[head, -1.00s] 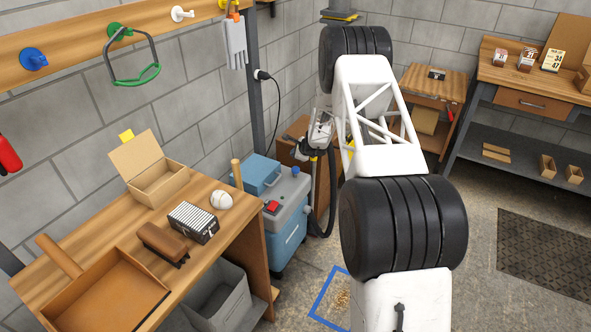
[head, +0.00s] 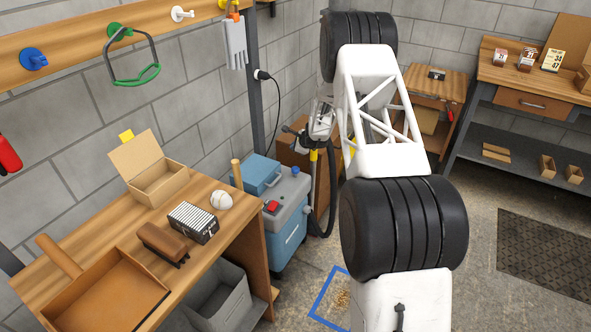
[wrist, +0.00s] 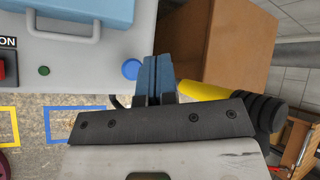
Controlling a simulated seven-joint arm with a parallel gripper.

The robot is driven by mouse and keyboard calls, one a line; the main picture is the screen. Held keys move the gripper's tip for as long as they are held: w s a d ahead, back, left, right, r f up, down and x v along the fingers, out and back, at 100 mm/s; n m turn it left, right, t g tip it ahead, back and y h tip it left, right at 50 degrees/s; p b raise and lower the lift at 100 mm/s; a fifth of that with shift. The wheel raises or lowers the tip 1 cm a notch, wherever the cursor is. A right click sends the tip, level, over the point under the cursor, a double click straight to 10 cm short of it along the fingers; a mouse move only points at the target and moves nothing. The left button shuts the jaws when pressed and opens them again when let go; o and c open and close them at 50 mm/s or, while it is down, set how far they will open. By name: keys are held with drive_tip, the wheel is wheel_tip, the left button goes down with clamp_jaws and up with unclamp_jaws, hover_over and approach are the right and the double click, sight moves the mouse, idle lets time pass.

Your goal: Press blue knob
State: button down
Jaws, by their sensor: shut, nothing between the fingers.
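The blue knob (head: 295,170) is a small round cap at the rear corner of the blue and grey shop vacuum's top (head: 288,192). In the wrist view the blue knob (wrist: 132,69) lies just left of my gripper's (wrist: 158,62) blue fingers. The fingers are together with nothing between them. They look very close to the knob in the picture, but I cannot tell the height gap or whether they touch.
A black hose with a yellow part (wrist: 205,91) is close beside my gripper. A wooden cabinet (wrist: 220,45) stands behind. The workbench (head: 215,255) is at left.

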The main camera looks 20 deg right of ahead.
sight(295, 169)
drive_tip(key=shift+f, duration=0.15)
drive_tip(key=shift+f, duration=4.2)
